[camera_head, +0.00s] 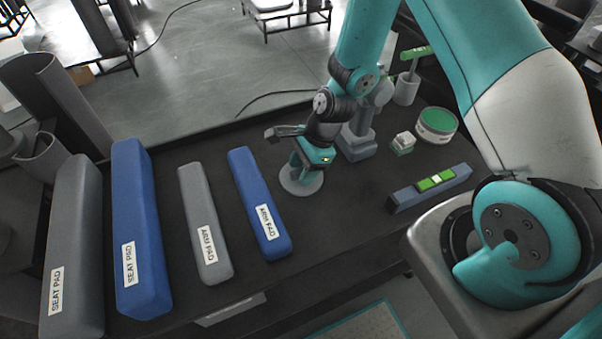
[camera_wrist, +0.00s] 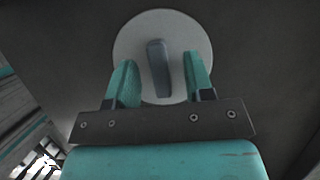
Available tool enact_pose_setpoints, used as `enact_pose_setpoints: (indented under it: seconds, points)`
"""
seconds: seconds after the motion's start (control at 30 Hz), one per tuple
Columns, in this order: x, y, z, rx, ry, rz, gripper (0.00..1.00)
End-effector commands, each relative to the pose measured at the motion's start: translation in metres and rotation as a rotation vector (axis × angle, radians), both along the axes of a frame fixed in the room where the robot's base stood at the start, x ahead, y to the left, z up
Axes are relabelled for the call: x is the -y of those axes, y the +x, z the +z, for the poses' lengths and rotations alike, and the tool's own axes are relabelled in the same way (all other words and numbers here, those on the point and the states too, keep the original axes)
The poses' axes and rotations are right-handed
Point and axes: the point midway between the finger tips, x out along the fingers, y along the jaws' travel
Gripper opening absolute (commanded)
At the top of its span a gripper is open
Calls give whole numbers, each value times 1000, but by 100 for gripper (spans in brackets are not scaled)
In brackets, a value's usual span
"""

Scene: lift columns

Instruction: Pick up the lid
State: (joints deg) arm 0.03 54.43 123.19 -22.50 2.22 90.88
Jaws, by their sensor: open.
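The lid (camera_head: 300,186) is a pale grey round disc lying on the dark table, right of the blue arm pad. In the wrist view the lid (camera_wrist: 137,36) shows as a pale disc with a darker grey bar handle (camera_wrist: 157,70) standing across its middle. My gripper (camera_head: 306,169) points down over the lid and partly hides it in the head view. In the wrist view my gripper (camera_wrist: 160,66) has its two teal fingers apart, one on each side of the handle. Gaps show between the handle and both fingers. Nothing is held.
To the left lie a blue arm pad (camera_head: 258,205), a grey arm pad (camera_head: 204,220), a blue seat pad (camera_head: 137,225) and a grey seat pad (camera_head: 75,240). To the right are a grey bar with green (camera_head: 405,197), a small white-and-green block (camera_head: 403,142) and a round green-topped tub (camera_head: 437,124).

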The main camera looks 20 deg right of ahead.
Motion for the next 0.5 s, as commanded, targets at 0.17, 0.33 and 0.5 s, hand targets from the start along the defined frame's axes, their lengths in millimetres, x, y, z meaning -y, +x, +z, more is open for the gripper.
enact_pose_setpoints:
  seconds: [0.17, 0.33, 0.5]
  points:
    - [0, 0, 0, 0, 0, 0, 32]
    - [0, 0, 0, 0, 0, 0, 0]
    - [0, 0, 1, 0, 0, 0, 0]
